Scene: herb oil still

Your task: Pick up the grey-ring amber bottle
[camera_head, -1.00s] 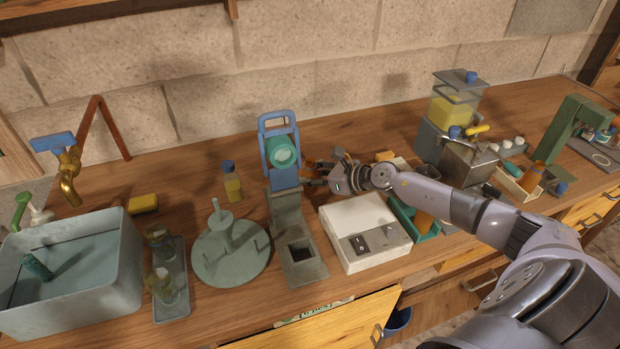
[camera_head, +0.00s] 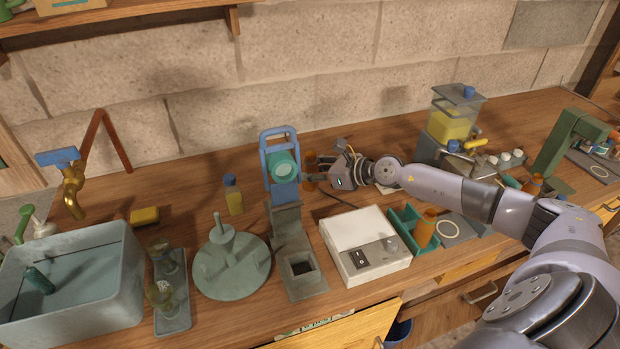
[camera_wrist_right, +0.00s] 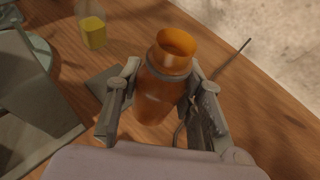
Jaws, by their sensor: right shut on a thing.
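My left gripper is not in view.
The blue-framed device (camera_head: 280,165) is close left of the held bottle. A small yellow-filled bottle (camera_head: 233,196) stands further left. A white box (camera_head: 365,245) and a teal tray (camera_head: 402,222) with another amber bottle (camera_head: 425,228) are in front.

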